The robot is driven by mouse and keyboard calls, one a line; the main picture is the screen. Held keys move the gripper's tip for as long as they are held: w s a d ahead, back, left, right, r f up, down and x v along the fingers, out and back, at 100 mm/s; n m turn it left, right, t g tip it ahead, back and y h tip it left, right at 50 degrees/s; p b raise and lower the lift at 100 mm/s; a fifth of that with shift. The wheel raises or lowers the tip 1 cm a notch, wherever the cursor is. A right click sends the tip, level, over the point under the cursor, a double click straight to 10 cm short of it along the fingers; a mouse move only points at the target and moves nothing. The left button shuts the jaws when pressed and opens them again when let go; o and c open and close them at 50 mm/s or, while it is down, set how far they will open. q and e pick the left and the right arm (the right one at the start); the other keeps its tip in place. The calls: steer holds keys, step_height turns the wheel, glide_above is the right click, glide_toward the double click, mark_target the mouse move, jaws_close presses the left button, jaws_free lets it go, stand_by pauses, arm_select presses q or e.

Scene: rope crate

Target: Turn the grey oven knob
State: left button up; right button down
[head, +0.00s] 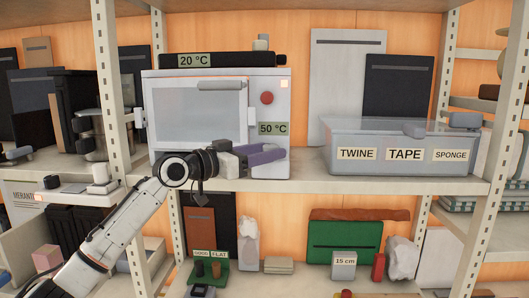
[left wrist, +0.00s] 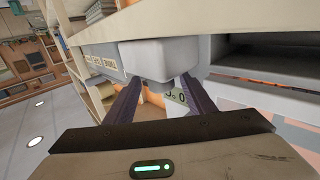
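The grey and white oven (head: 160,140) stands on the middle shelf in the head view, with a window, a red button and a "50 °C" label. My left gripper (head: 268,154) is at the lower right of its front, just below that label. In the left wrist view a pale grey block (left wrist: 160,60), apparently the grey knob, lies at the tips of the purple fingers (left wrist: 158,88). The fingers are apart, with a clear gap between them. Whether they touch the block I cannot tell. In the head view the fingers mostly hide the knob. My right gripper is not in view.
A clear bin (head: 340,168) labelled TWINE, TAPE and SPONGE stands right of the oven. A black roll with a "20 °C" label (head: 194,60) lies on top of the oven. A shelf post (head: 110,80) stands to the left. The shelf edge runs just below my gripper.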

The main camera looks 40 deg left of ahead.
arm_select(q)
steer(key=shift+r+y, duration=0.1)
steer(key=shift+y, duration=0.2)
steer(key=shift+d+n+y+p, duration=0.1)
steer(key=shift+n+y+p, duration=0.3)
steer(key=shift+n+y, duration=0.1)
steer(key=shift+d+n+y, duration=0.1)
steer(key=shift+n+y, duration=0.3)
steer(key=shift+y, duration=0.2)
steer(key=shift+w+d+n+y, duration=0.1)
steer(key=shift+d+n+y, duration=0.1)
steer(key=shift+n+y, duration=1.15)
steer(key=shift+d+n+y, duration=0.2)
steer(key=shift+n+y, duration=0.55)
steer(key=shift+y, duration=1.2)
steer(key=b+v, duration=0.1)
steer(key=v, duration=0.9)
steer(key=s+d+f+m+g+h, duration=0.1)
steer(key=d+f, duration=0.2)
steer(key=f, duration=0.8)
steer(key=s+d+f+m+g+h, duration=0.1)
steer(key=d+f, duration=0.3)
steer(key=f, duration=0.8)
steer(key=s+d+f+m+g+h+p, duration=0.1)
steer(key=s+d+f+g+h, duration=0.1)
steer(key=f, duration=1)
steer(key=shift+d+m+g+h, duration=0.3)
steer(key=shift+d+m+g, duration=0.1)
steer(key=shift+d, duration=0.5)
